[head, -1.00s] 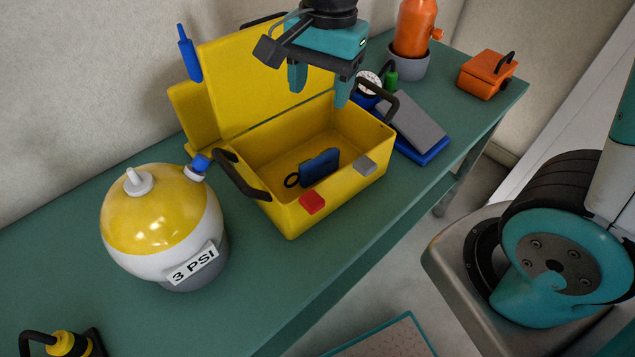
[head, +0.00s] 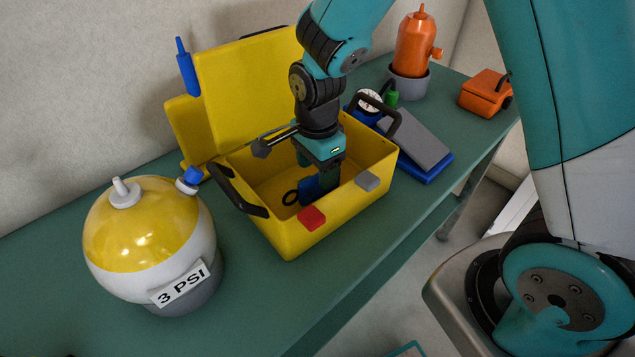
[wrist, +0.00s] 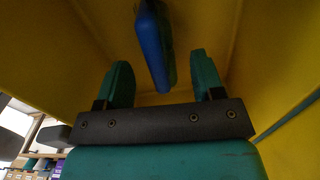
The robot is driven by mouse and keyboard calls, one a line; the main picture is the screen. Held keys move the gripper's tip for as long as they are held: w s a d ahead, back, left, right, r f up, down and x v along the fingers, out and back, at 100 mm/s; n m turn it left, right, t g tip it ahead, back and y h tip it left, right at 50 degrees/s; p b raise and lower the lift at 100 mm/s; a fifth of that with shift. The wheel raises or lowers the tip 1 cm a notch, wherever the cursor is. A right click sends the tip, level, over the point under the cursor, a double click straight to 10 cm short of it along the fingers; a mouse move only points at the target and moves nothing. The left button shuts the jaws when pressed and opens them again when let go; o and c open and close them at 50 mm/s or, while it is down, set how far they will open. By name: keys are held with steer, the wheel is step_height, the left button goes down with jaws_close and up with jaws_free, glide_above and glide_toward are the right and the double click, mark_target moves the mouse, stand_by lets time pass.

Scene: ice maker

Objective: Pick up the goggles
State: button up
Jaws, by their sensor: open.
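The goggles may be the dark blue object (head: 307,188) inside the open yellow box; it has a black ring at its left end. In the head view my gripper (head: 320,180) is down inside the box and hides much of this object. In the wrist view the blue object (wrist: 154,45) lies beyond and between the two teal fingers of my gripper (wrist: 160,80). The fingers are apart, with a gap on both sides of the object. I see no contact with it.
The yellow box (head: 282,238) has walls close around my gripper, its lid raised behind and black handles at its ends. A yellow and white tank (head: 140,235) stands left. A grey and blue pedal (head: 415,145) and an orange bottle (head: 415,45) stand right. The green bench front is clear.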

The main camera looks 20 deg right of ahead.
mark_target(317, 184)
step_height(317, 184, down, 5)
steer(key=shift+w+f, duration=0.1)
steer(key=shift+w, duration=0.05)
steer(key=shift+c, duration=0.4)
steer(key=c, duration=0.9)
